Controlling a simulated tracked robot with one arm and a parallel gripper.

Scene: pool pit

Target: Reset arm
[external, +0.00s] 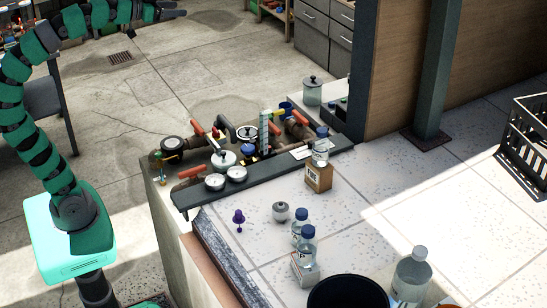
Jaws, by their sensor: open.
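My arm is teal and black and rises at the left of the external view. It bends over at the top, and my gripper (176,14) points right near the top edge, high over the concrete floor. My gripper is small in the picture; it is open, and nothing shows between its fingers. It is well apart from the counter and everything on it.
Bottles (301,226), a small box (319,177), a purple item (239,219) and a black bucket (348,293) stand on the tiles. A post (436,70) and black crate (528,140) are right. The floor centre is clear.

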